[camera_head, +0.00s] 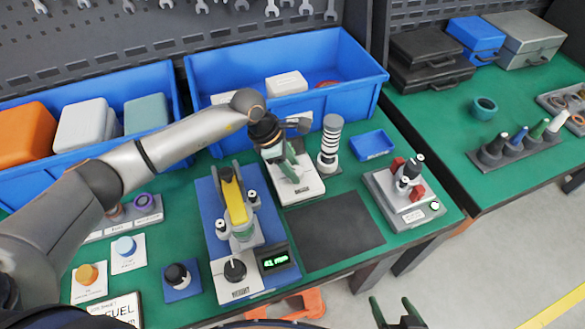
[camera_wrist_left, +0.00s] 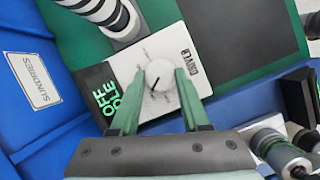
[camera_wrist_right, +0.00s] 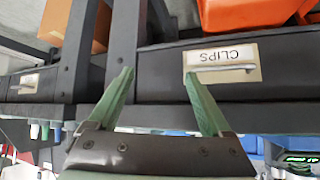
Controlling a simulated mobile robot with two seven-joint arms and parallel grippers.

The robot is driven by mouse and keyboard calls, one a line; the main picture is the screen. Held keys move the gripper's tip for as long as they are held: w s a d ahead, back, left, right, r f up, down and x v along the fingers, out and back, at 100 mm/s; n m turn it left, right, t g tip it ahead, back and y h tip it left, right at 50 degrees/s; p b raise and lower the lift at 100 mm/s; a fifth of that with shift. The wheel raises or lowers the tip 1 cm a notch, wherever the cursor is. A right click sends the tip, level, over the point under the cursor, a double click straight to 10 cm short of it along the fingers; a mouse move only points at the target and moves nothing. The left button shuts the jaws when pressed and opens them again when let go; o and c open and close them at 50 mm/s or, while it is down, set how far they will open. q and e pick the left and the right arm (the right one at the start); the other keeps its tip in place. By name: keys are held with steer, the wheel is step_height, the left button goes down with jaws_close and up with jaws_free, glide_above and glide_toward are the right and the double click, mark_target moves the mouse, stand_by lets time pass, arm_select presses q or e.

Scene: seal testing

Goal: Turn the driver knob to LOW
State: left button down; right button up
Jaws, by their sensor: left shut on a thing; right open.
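The driver (camera_head: 301,190) is a white box on the green bench. Its face also shows in the left wrist view (camera_wrist_left: 190,61), with a "DRIVER" label and green lettering; the first line reads OFF and the second is hard to read. The round white driver knob (camera_wrist_left: 160,74) has a dark pointer line slanting to the lower left in that view. My left gripper (camera_head: 286,158) reaches down over the box. Its green fingers (camera_wrist_left: 160,71) are shut on the knob, one on each side. My right gripper (camera_head: 398,314) is open and empty at the lower edge of the head view.
A striped cylinder (camera_head: 331,143) stands close beside the driver. A blue bin (camera_head: 346,72) is behind. A yellow-armed device (camera_head: 236,204) on a blue base stands to the left, with a green-lit display (camera_head: 274,261). A dark mat (camera_head: 338,233) lies clear in front.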

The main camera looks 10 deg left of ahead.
arm_select(q)
steer(key=m+b, duration=0.1)
steer(key=b, duration=0.1)
steer(key=m+g+b, duration=0.1)
steer(key=m+b, duration=0.1)
steer(key=b, duration=0.1)
steer(key=m+g+b, duration=0.1)
steer(key=m+b, duration=0.1)
steer(key=shift+w+f+b, duration=0.2)
steer(key=shift+f+b, duration=0.05)
steer(key=shift+b, duration=0.05)
steer(key=shift+m+b, duration=0.3)
steer(key=shift+b, duration=0.05)
steer(key=shift+r+m+g+b, duration=0.15)
steer(key=shift+m+g+b, duration=0.25)
steer(key=shift+m+b, duration=0.25)
arm_select(e)
step_height(320, 180, down, 8)
steer(key=w+a, duration=0.1)
steer(key=a, duration=0.1)
steer(key=shift+w+a+f+n+y, duration=0.15)
steer(key=shift+a+n+y, duration=0.15)
steer(key=shift+a+y, duration=0.1)
arm_select(q)
steer(key=shift+r, duration=0.1)
steer(key=shift+c, duration=1.9)
jaws_free()
arm_select(e)
steer(key=shift+d, duration=0.15)
